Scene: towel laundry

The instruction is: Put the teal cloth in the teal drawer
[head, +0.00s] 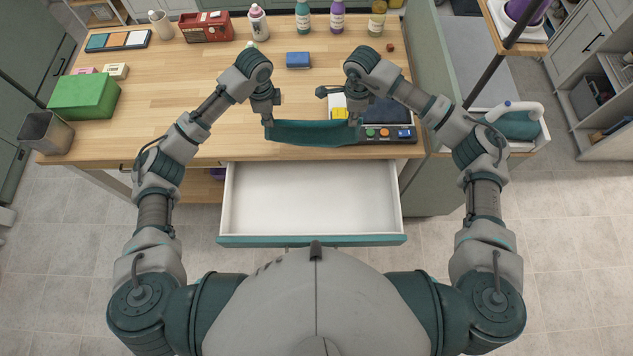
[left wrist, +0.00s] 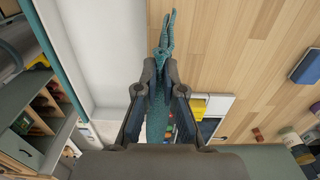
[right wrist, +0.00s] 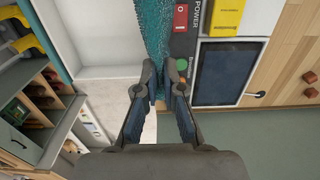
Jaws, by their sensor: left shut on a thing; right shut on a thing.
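The teal cloth (head: 312,133) hangs stretched between my two grippers near the table's front edge, just behind the open drawer. My left gripper (head: 268,119) is shut on its left end. My right gripper (head: 354,118) is shut on its right end. In the left wrist view the cloth (left wrist: 160,95) stands edge-on between the fingers (left wrist: 160,88). In the right wrist view the cloth (right wrist: 156,40) runs up from the fingers (right wrist: 158,92). The teal drawer (head: 311,240) is pulled out, with a teal front and a white, empty interior.
A device with coloured buttons (head: 405,133) sits right of the cloth on the wooden table (head: 190,100). A blue block (head: 298,60), a green box (head: 84,97), a red box (head: 205,27) and several bottles stand farther back. A grey bin (head: 46,131) is at the left.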

